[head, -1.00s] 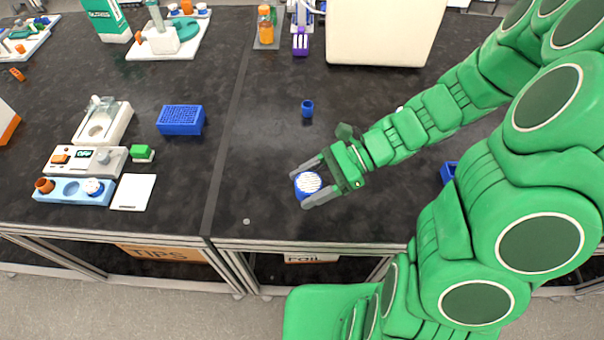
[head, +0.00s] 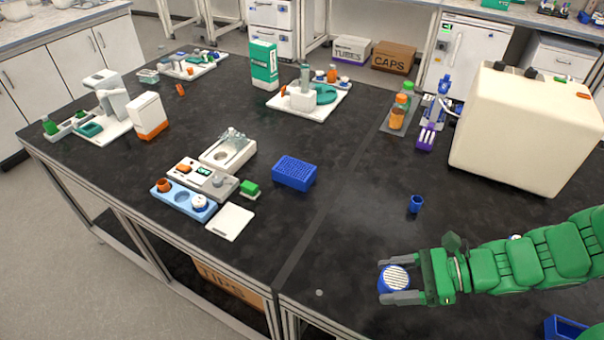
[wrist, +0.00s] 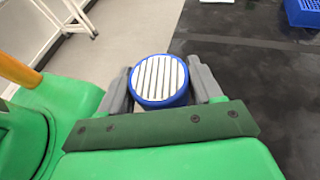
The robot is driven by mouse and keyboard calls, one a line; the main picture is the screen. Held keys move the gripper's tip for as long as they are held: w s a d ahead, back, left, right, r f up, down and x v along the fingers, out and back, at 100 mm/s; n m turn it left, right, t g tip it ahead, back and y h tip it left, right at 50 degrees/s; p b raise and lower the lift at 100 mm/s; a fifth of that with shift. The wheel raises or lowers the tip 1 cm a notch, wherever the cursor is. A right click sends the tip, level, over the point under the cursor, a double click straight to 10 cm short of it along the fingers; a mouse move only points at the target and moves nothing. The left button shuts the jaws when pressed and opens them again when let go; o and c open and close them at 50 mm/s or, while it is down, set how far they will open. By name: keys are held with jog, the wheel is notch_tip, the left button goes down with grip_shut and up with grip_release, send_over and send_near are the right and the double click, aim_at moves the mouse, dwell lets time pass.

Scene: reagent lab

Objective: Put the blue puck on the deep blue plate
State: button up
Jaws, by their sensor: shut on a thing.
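My gripper (head: 398,280) is shut on the blue puck (head: 395,276), a round blue piece with a white striped top. The puck also shows in the wrist view (wrist: 159,80), between the two grey fingers, with its striped face visible. In the head view, the gripper is over the front of the black bench, right of the seam. Whether the puck touches the bench, I cannot tell. I cannot pick out a plate that is clearly deep blue. A light blue tray (head: 184,203) with an orange cup and a white round piece sits left on the bench.
A blue rack (head: 294,173), a white flat pad (head: 230,222) and a small green block (head: 249,189) stand left of the gripper. A small blue cup (head: 416,204) stands behind it. A large cream machine (head: 525,130) is at back right. The bench around the seam is clear.

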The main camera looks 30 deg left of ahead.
jog(key=w+a+r+m+t, duration=0.1)
jog(key=w+a+r, duration=0.1)
jog(key=w+a, duration=0.6)
jog(key=w+a+r+m+t, duration=0.1)
jog(key=w+a, duration=0.3)
jog(key=a, duration=0.8)
jog(key=w+a+r+t, duration=0.1)
jog(key=w+a+r, duration=0.1)
jog(key=w+a, duration=0.65)
send_over(294, 168)
jog(key=shift+y, duration=0.3)
jog(key=f, duration=0.9)
jog(key=shift+s+d+f, duration=0.15)
jog(key=shift+d+f, duration=0.05)
jog(key=shift+w+a+f, duration=0.25)
jog(key=shift+f, duration=1.65)
jog(key=o, duration=1.1)
jog(key=shift+f, duration=0.1)
